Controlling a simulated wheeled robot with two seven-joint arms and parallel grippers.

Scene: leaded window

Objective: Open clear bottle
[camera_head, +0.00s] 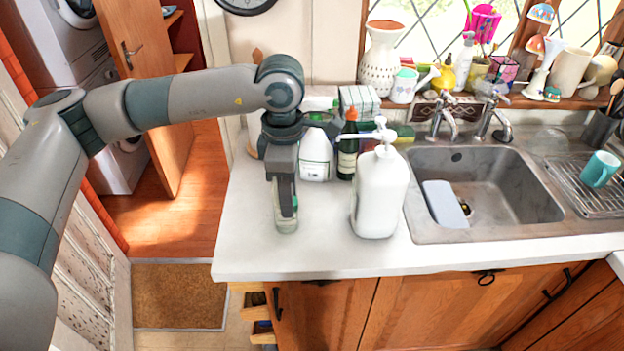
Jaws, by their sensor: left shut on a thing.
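My left gripper (286,208) comes down from above onto the left part of the white counter. It is shut on the clear bottle (287,226), a small, pale see-through bottle. Only its lower part shows below the fingers; its upper part and any cap are hidden by the gripper. The bottle looks upright, with its base at or close to the countertop; I cannot tell whether it touches. My right gripper is not in view.
A large white pump bottle (380,195) stands to the right of the gripper. Behind are a white bottle (316,155) and a dark green bottle (347,150). The sink (500,185) lies further right. The counter's front strip (300,262) is clear.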

